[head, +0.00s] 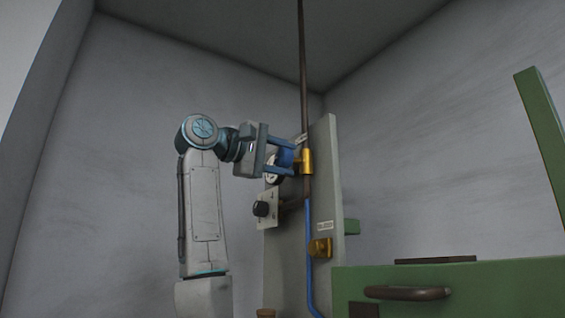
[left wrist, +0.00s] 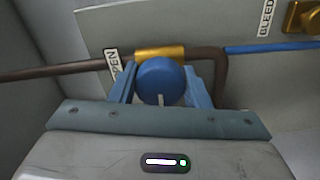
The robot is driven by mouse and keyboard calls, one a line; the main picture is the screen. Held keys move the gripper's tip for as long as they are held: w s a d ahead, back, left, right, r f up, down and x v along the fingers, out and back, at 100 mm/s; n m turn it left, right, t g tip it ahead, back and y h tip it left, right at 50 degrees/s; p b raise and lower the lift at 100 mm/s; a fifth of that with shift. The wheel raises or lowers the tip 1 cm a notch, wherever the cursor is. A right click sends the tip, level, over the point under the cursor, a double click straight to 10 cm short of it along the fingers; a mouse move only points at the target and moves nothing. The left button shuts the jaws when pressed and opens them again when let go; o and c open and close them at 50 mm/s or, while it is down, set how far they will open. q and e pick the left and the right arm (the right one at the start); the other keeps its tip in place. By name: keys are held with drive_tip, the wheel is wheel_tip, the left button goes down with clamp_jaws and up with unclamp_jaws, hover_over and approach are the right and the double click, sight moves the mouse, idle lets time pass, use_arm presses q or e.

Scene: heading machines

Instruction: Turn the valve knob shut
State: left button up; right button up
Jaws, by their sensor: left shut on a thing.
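The valve knob is a round blue knob (left wrist: 160,80) with a pale pointer line, in front of a brass valve body (left wrist: 158,53) on a brown pipe. In the head view the brass body (head: 307,162) sits on the upright pipe. My left gripper (head: 281,160) comes in from the left and is shut on the knob. In the left wrist view its blue fingers (left wrist: 161,88) stand on either side of the knob. The pointer line points toward the gripper's palm. An OPEN label (left wrist: 113,61) is left of the valve. My right gripper does not show.
A grey panel (head: 328,190) stands behind the pipe. A black knob (head: 261,208) on a small plate is below my left gripper. A brass bleed fitting (head: 320,247) is lower on the panel. A green machine (head: 450,285) with a dark handle fills the lower right.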

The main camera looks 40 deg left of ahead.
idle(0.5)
use_arm(q)
drive_tip(key=o, duration=1)
drive_tip(key=shift+w, duration=0.1)
drive_tip(key=shift+c, duration=0.2)
drive_tip(key=b+v, duration=0.4)
drive_tip(key=v, duration=0.6)
drive_tip(key=shift+s+a, duration=0.15)
drive_tip(key=shift+s, duration=0.15)
drive_tip(key=shift+f, duration=0.1)
